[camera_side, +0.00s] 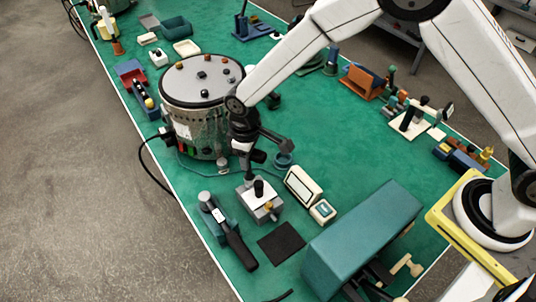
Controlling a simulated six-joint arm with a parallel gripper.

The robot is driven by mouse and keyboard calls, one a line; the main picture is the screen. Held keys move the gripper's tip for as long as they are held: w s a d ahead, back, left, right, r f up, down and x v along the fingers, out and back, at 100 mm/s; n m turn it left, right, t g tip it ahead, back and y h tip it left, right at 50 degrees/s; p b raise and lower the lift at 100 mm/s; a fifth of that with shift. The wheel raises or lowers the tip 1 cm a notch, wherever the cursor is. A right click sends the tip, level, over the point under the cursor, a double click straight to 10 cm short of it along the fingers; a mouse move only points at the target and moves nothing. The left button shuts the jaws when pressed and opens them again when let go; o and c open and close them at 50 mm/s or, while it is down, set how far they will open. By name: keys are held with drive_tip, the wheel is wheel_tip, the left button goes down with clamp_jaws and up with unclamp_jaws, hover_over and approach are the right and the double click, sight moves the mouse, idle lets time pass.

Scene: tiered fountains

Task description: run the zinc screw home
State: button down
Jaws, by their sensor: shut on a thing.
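My gripper (244,150) is at the centre of the side view, pointing down beside the metal drum. It is shut on a slim dark tool (249,174), perhaps a driver, which hangs roughly upright. The tool's lower end is at the back left of a small grey block (262,207), which has a black knob (258,187) and a brass-coloured piece (268,206). I cannot tell whether the tip touches the block. I cannot make out the zinc screw; it is too small or hidden at the tool's tip.
The metal drum (205,136) stands close behind left. White boxes (303,186) sit right of the block, a dark pad (281,243) in front, a black-handled tool (239,249) front left. A large teal housing (362,237) fills the front right. The green bench (330,130) is clear centre right.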

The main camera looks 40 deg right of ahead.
drive_tip(key=shift+f, duration=0.35)
idle(0.3)
drive_tip(key=c, duration=1)
unclamp_jaws()
clamp_jaws()
